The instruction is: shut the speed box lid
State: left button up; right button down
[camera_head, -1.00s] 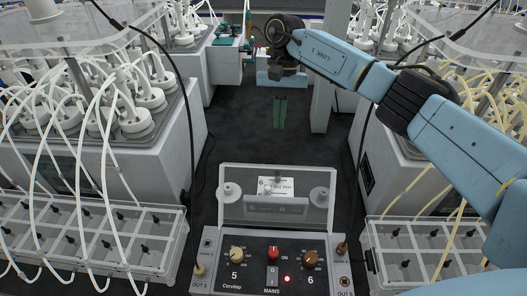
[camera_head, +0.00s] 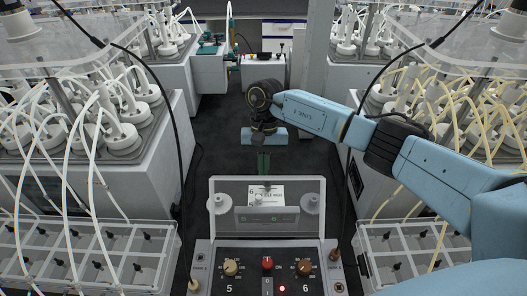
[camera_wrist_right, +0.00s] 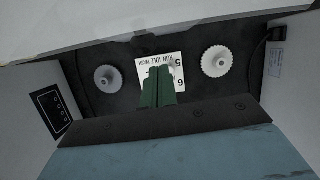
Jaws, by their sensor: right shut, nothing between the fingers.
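A white label and two pale toothed discs show on or through the lid. My right gripper (camera_head: 263,168) is above the lid's top edge, apparently just beyond it, with green fingers pointing down, shut and empty. In the right wrist view the shut fingers (camera_wrist_right: 158,88) overlap the label (camera_wrist_right: 172,68); contact cannot be told. My left gripper is out of view.
Reactor benches with white tubes stand at left (camera_head: 110,185), and ones with yellow tubes at right (camera_head: 385,185). Clear-walled trays (camera_head: 85,230) flank the box. Black cables hang on both sides. Dark floor (camera_head: 215,140) lies open behind the lid.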

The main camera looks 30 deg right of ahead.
jog(key=shift+s+a+r+p, duration=0.25)
jog(key=shift+s+r+p, duration=0.25)
jog(key=shift+s, duration=0.25)
jog(key=shift+r, duration=0.1)
jog(key=shift+s+a+r+t+h, duration=0.1)
jog(key=shift+s+r+t+h, duration=0.25)
jog(key=shift+t, duration=0.35)
jog(key=shift+r, duration=0.1)
